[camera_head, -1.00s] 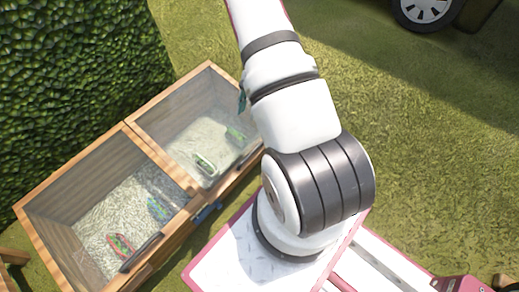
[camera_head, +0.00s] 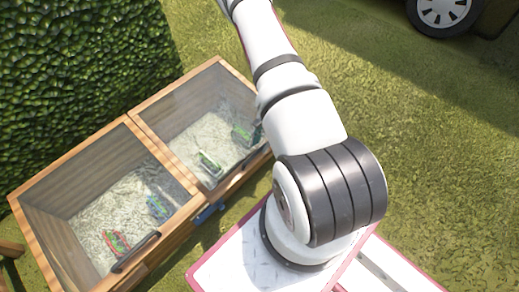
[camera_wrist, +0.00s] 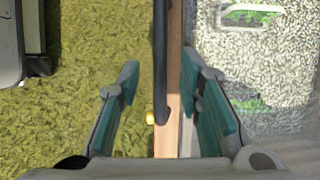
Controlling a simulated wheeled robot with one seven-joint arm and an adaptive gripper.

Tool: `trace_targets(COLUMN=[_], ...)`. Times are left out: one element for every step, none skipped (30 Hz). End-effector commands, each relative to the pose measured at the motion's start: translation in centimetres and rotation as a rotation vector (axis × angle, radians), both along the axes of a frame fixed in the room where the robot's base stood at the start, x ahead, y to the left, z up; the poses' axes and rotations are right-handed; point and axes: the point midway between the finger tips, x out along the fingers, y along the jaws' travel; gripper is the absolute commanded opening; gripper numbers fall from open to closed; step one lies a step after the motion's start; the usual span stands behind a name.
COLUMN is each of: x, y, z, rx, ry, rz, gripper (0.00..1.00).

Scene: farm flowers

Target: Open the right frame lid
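The right frame lid (camera_head: 178,86) is a clear pane in a wooden rim, lying down over the right half of the wooden cold frame; my arm hides its right end. In the wrist view, the lid's wooden front rail (camera_wrist: 174,90) runs up the middle with a dark handle (camera_wrist: 160,50) along its left side. My gripper (camera_wrist: 160,72) is open, its teal-padded fingers on either side of the handle and rail. The handle's near end lies between them, and nothing looks clamped. My gripper is out of the head view.
The left frame lid (camera_head: 68,155) is beside it, with its own dark handle (camera_head: 137,252). Plants show under the panes. A hedge (camera_head: 70,60) stands behind the frames. Open grass (camera_head: 450,180) lies to the right, with a vehicle wheel (camera_head: 443,8) at the top right.

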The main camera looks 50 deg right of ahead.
Motion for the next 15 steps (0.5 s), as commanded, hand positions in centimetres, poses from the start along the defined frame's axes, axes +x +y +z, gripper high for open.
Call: trace_targets(x=[0.0, 0.0, 0.0, 0.0, 0.0, 0.0, 0.0, 0.0, 0.0, 0.0, 0.0, 0.0, 0.0, 0.0, 0.0], y=[0.3, 0.4, 0.5, 0.6, 0.7, 0.8, 0.8, 0.9, 0.9, 0.9, 0.9, 0.9, 0.9, 0.9, 0.9], z=[-0.8, -1.1, -1.4, -1.6, -1.8, -2.0, -2.1, -2.1, -2.2, -2.2, -2.2, -2.2, -2.2, -2.2, -2.2], rx=[0.000, 0.000, 0.001, 0.001, 0.001, 0.001, 0.000, 0.000, 0.000, 0.000, 0.000, 0.000, 0.000, 0.000, 0.000], ry=[0.001, 0.000, 0.000, 0.000, 0.000, 0.000, 0.000, 0.000, 0.000, 0.000, 0.000, -0.001, -0.001, -0.001, -0.001], rz=[0.001, 0.002, 0.001, 0.000, 0.000, 0.000, 0.000, 0.000, 0.000, 0.000, 0.001, 0.001, 0.001, 0.001, 0.001], gripper=[0.33, 0.33, 0.33, 0.33, 0.33, 0.33, 0.33, 0.33, 0.33, 0.33, 0.33, 0.33, 0.33, 0.33, 0.33])
